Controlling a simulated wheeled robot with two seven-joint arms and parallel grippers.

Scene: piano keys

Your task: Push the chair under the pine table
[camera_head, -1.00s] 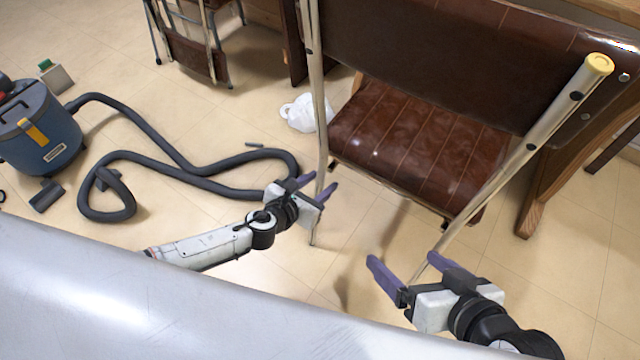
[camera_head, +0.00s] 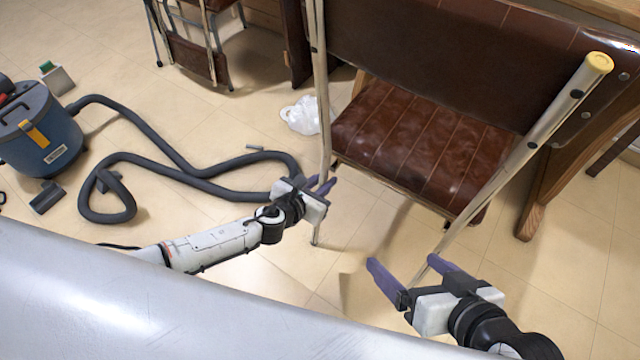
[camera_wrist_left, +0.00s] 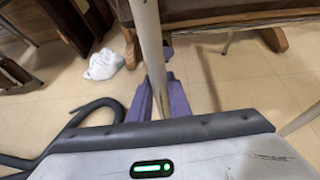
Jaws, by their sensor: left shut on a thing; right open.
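The chair (camera_head: 420,140) has a brown padded seat and backrest on pale metal tube legs; its back faces me. My left gripper (camera_head: 322,186) is shut on the chair's left rear leg. In the left wrist view its purple fingers (camera_wrist_left: 160,98) sit on either side of that leg (camera_wrist_left: 150,45). My right gripper (camera_head: 402,262) is open, beside the lower part of the chair's right rear leg; whether they touch is unclear. The pine table (camera_head: 598,8) stands beyond the chair, with a wooden leg (camera_head: 532,215) at the right; the backrest hides much of it.
A blue vacuum cleaner (camera_head: 40,130) and its looped dark hose (camera_head: 165,145) lie on the floor at left, the hose reaching near my left gripper. A white plastic bag (camera_head: 300,115) lies left of the seat. Another chair (camera_head: 195,50) stands at the back left.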

